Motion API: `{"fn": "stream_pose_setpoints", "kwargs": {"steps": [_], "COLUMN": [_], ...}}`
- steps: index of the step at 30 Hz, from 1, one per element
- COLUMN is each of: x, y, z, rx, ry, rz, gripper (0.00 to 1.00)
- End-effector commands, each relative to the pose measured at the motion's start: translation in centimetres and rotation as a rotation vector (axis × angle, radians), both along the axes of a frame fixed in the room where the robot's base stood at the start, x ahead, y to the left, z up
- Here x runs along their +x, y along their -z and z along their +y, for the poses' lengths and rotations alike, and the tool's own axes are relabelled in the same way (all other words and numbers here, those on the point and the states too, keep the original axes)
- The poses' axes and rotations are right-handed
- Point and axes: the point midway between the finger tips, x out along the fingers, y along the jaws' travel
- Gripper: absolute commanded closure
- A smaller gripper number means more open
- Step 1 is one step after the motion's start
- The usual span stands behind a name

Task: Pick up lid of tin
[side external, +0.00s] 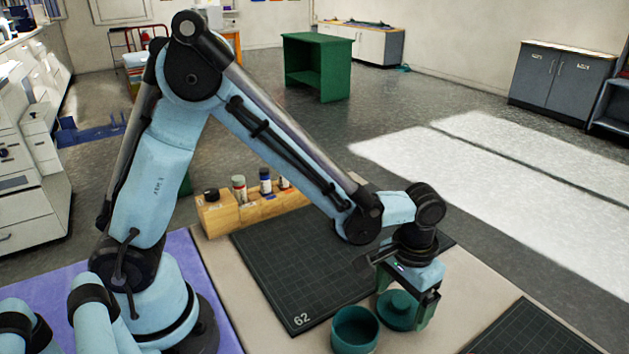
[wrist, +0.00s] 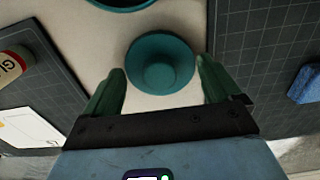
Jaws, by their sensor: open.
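The lid (side external: 397,309) is a round teal disc with a raised knob in its middle. It lies flat on the pale table strip, and it also shows in the wrist view (wrist: 161,63). The tin (side external: 355,330) is a round teal open container just left of the lid in the side view. Its rim is cut off at the top edge of the wrist view (wrist: 122,5). My gripper (side external: 408,312) is open and low over the lid. In the wrist view its two green fingers (wrist: 160,78) stand either side of the lid's near part, with nothing held between them.
A dark gridded mat marked 62 (side external: 290,262) lies left of the lid, and another gridded mat (side external: 530,332) lies at right. A wooden rack (side external: 225,215) with several small bottles stands behind. In the wrist view a blue block (wrist: 304,84) is at the right edge.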

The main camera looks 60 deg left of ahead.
Motion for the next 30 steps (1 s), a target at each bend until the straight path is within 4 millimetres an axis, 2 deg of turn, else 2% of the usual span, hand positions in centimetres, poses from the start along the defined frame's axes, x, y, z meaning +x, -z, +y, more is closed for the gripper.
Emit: {"fn": "stream_pose_setpoints", "kwargs": {"steps": [3, 10, 15, 17, 25, 30], "x": [0.0, 0.0, 0.0, 0.0, 0.0, 0.0], "y": [0.6, 0.6, 0.6, 0.6, 0.5, -0.3], "z": [0.0, 0.0, 0.0, 0.0, 0.0, 0.0], "rx": [0.000, 0.000, 0.000, 0.000, 0.000, 0.000], "ry": [0.000, 0.000, 0.000, 0.000, 0.000, 0.000], "rz": [-0.001, -0.001, -0.001, -0.001, -0.001, 0.000], "gripper": [0.09, 0.11, 0.37, 0.44, 0.44, 0.44]}}
